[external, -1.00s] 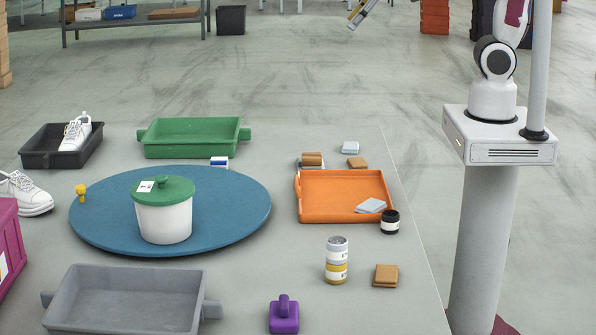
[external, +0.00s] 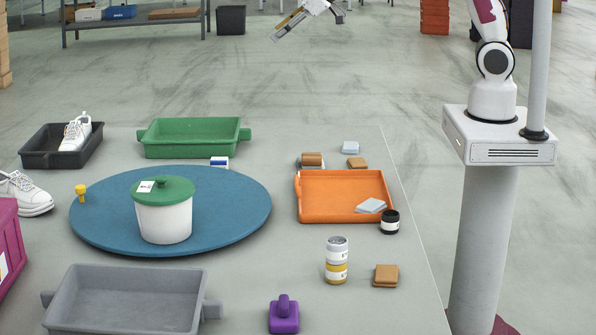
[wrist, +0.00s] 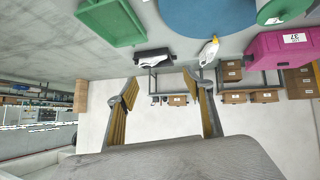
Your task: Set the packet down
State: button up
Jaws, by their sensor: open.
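A flat pale grey-blue packet (external: 370,206) lies in the front right part of the orange tray (external: 345,217), in the external view. A similar pale packet (external: 350,147) lies on the table behind the tray. Two brown folded pieces, one (external: 357,162) behind the tray and one (external: 386,275) in front of it, lie on the table. I cannot tell which the task means. My gripper (wrist: 163,90) is open and empty in the wrist view, its fingers apart. It is high at the top of the external view, clear of the table things.
A white pot with a green lid (external: 164,212) stands on the blue round board (external: 235,215). Green (external: 192,150), black (external: 50,160) and grey (external: 130,300) bins surround it. A jar stack (external: 337,260), black jar (external: 390,222) and purple handled block (external: 283,316) stand near the tray.

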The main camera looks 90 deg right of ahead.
jog(key=w+d+f+t, duration=0.1)
jog(key=w+d+f, duration=0.3)
jog(key=w+f, duration=0.25)
jog(key=w+d+f+t, duration=0.1)
jog(key=w+d+f, duration=0.3)
jog(key=w+f, duration=0.3)
jog(key=d+f+t+y, duration=0.2)
jog(key=d+f, duration=0.2)
jog(key=f, duration=1.8)
jog(key=shift+w+d+f+n+y, duration=0.15)
jog(key=shift+w+f+n+y, duration=0.1)
jog(key=shift+n+y, duration=0.15)
jog(key=shift+f, duration=0.1)
jog(key=shift+f, duration=2.8)
jog(key=shift+f, duration=0.1)
